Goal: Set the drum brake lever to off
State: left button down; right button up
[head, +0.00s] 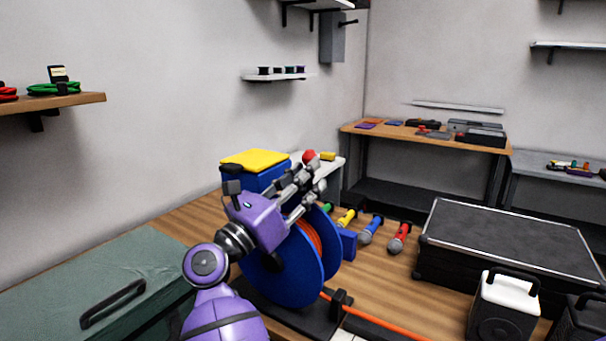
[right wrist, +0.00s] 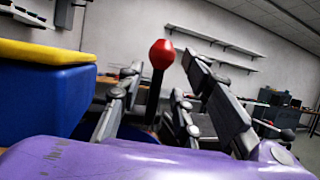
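The blue cable drum (head: 280,270) stands on a dark base on the wooden bench, with orange cable wound on it. The brake lever's red knob (head: 310,156) shows just beyond my right gripper (head: 312,178). In the right wrist view, the red knob (right wrist: 162,53) tops a dark upright shaft (right wrist: 154,95). The shaft appears between the spread fingers of my right gripper (right wrist: 165,80), with a gap on both sides. The fingers are open and hold nothing that I can see. The lever's lower end is hidden. My left gripper is not in view.
A blue box with a yellow lid (head: 254,160) stands behind the drum. Several coloured microphones (head: 398,240) lie to its right, beside a black flight case (head: 510,240). A green case (head: 100,290) is at left. An orange cable (head: 380,325) runs right from the drum.

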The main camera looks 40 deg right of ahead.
jog(key=shift+d, duration=0.1)
jog(key=shift+c, duration=1.3)
jog(key=c, duration=0.6)
grip_shut()
